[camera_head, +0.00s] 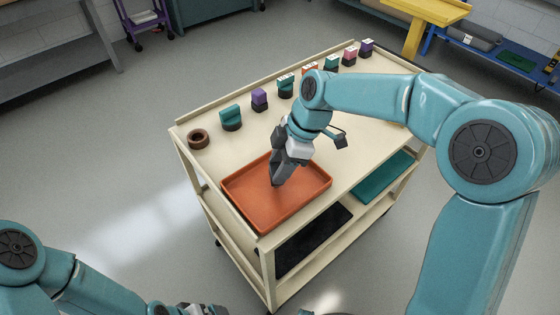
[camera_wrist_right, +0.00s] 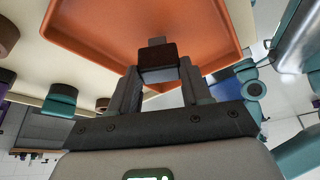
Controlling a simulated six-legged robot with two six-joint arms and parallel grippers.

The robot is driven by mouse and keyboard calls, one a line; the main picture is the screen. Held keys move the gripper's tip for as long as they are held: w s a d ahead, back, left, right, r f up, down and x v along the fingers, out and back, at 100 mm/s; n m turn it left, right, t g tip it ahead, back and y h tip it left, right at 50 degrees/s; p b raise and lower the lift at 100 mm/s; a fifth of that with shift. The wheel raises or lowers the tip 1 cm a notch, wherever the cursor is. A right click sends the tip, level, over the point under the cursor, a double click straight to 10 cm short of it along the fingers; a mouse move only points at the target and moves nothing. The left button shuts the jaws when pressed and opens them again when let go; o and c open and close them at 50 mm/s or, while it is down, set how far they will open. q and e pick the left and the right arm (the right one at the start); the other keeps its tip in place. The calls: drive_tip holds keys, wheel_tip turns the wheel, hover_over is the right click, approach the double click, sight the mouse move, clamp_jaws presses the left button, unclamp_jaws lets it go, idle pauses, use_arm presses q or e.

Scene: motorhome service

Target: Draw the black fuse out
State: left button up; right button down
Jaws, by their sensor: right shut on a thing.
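My right gripper (camera_head: 277,179) points down over the orange tray (camera_head: 235,196) on the cart. In the right wrist view its fingers (camera_wrist_right: 160,80) are shut on a small dark block, the black fuse (camera_wrist_right: 158,63), with a narrow grey tab on its far end. The fuse is clear of any socket. I cannot tell whether it touches the tray floor. A brown ring-shaped socket (camera_head: 198,138) with an empty dark middle stands at the left end of the row. My left arm is at the bottom left; its jaws are out of frame.
The cream cart top (camera_head: 351,109) carries a row of coloured fuses in bases along its back edge: teal (camera_head: 230,118), purple (camera_head: 259,98), pink (camera_head: 350,53) and several others. A lower shelf holds a black mat (camera_head: 312,240) and a teal tray (camera_head: 383,178). Open floor surrounds the cart.

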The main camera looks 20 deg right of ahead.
drive_tip(key=shift+s+r, duration=0.1)
drive_tip(key=shift+r, duration=0.05)
drive_tip(key=shift+f, duration=0.35)
drive_tip(key=shift+f+b, duration=0.1)
drive_tip(key=shift+b, duration=0.2)
drive_tip(key=shift+f, duration=0.2)
drive_tip(key=shift+c, duration=2.2)
unclamp_jaws()
drive_tip(key=shift+r, duration=0.15)
